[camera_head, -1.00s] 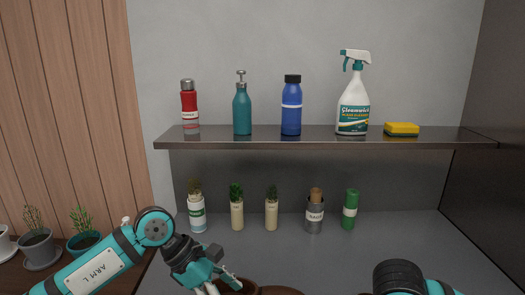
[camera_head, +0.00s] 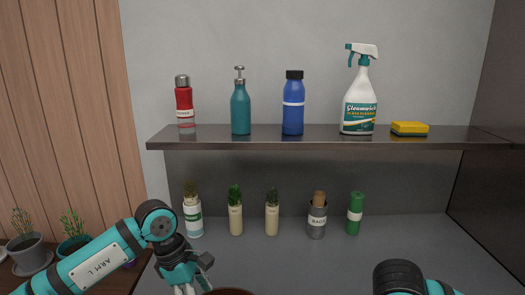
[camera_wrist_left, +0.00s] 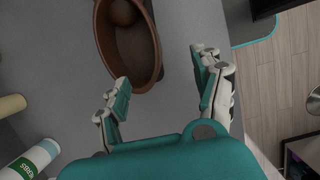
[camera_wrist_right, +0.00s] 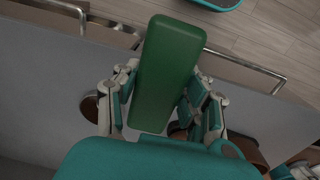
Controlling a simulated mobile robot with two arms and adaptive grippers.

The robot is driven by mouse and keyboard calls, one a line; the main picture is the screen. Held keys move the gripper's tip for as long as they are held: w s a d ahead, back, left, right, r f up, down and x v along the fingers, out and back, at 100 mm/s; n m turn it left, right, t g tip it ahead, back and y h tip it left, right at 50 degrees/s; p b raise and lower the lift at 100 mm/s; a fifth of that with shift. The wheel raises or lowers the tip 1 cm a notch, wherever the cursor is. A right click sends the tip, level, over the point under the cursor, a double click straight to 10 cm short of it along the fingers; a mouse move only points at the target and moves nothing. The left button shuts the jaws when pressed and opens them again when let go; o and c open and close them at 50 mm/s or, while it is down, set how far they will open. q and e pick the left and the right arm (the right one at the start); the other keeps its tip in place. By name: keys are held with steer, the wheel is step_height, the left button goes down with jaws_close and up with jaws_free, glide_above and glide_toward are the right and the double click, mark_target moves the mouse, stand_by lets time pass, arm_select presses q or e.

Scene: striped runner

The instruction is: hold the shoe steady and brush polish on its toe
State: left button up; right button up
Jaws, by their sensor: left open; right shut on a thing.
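The brown shoe (camera_wrist_left: 157,60) shows its oval opening in the left wrist view, ahead of my left gripper (camera_wrist_left: 163,80). That gripper is open, with nothing between its fingers. In the head view only a sliver of the shoe's rim (camera_head: 230,292) shows at the bottom edge, right of my left gripper (camera_head: 188,288). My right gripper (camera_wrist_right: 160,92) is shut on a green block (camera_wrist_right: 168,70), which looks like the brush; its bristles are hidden. Brown surfaces (camera_wrist_right: 245,150) show behind it, partly covered. The shoe's toe cannot be made out clearly.
A shelf (camera_head: 320,143) holds a red bottle (camera_head: 184,100), teal pump bottle (camera_head: 241,108), blue bottle (camera_head: 293,105), spray bottle (camera_head: 359,105) and yellow sponge (camera_head: 409,128). Several small containers, including a grey one (camera_head: 317,222), line the back of the grey counter (camera_head: 420,240).

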arm_select(q)
steer(key=b+x, duration=0.3)
steer(key=x, duration=0.1)
steer(key=shift+f, duration=0.15)
arm_select(e)
step_height(320, 180, down, 4)
steer(key=shift+r, duration=0.2)
arm_select(q)
steer(key=shift+d+f+b, duration=0.2)
steer(key=shift+f+b, duration=0.2)
steer(key=shift+b, duration=0.05)
arm_select(e)
steer(key=shift+f, duration=0.3)
arm_select(q)
steer(key=shift+r, duration=0.1)
steer(key=shift+c, duration=0.9)
jaws_close()
